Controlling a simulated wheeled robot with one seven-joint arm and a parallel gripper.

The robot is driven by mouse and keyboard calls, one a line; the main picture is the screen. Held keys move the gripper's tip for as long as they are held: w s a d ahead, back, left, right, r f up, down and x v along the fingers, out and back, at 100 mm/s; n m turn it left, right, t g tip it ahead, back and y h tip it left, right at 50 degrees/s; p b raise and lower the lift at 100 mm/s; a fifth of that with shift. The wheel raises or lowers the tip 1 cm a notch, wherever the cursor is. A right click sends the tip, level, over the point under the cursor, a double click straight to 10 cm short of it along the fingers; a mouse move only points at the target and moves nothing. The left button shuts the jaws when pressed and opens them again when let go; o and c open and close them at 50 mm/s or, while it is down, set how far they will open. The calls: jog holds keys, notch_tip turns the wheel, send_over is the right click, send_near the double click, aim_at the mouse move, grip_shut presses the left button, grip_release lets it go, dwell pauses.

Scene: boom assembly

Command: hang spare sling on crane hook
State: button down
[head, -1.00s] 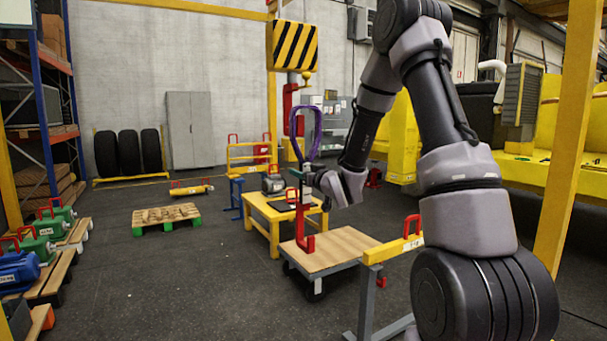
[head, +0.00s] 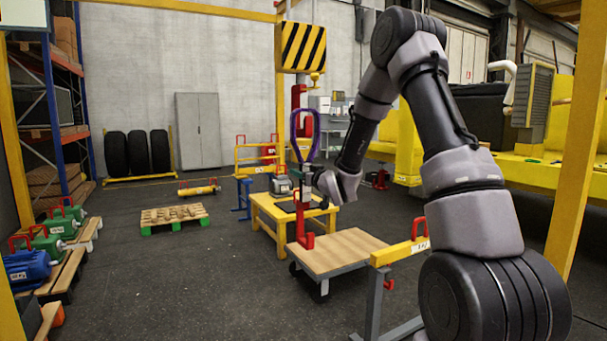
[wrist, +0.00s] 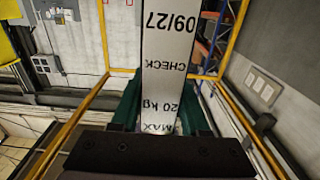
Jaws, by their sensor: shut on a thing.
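The purple sling (head: 293,135) stands up as a loop above my gripper (head: 305,174) in the head view. My gripper is shut on it. In the wrist view the sling's white label (wrist: 165,60), reading "09/27 CHECK 20 kg MAX", stands between the green fingertips (wrist: 165,115). The crane's black-and-yellow striped hook block (head: 303,47) hangs above the sling. A red hanging part (head: 298,97) below the block overlaps the loop in the picture. I cannot tell whether they touch or which is nearer. A small yellow piece (head: 316,77) hangs at the block's right side.
A wooden-topped cart (head: 345,250) and a yellow table (head: 268,212) stand below my gripper. A yellow beam on a grey stand (head: 400,250) is close to my arm.

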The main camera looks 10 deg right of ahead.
jog(key=shift+w+a+f, duration=0.1)
jog(key=shift+w+a, duration=0.15)
jog(key=shift+w, duration=0.4)
jog(key=shift+w+a+f, duration=0.1)
jog(key=shift+w+f, duration=0.1)
jog(key=shift+f, duration=0.55)
jog(key=shift+w+f, duration=0.15)
jog(key=shift+f, duration=0.6)
jog(key=shift+w+a+f, duration=0.1)
jog(key=shift+w+f, duration=0.1)
jog(key=shift+f, duration=0.65)
jog(key=shift+c, duration=1.6)
grip_release()
jog(key=shift+f, duration=0.15)
jog(key=shift+s+d, duration=0.1)
jog(key=shift+s, duration=0.05)
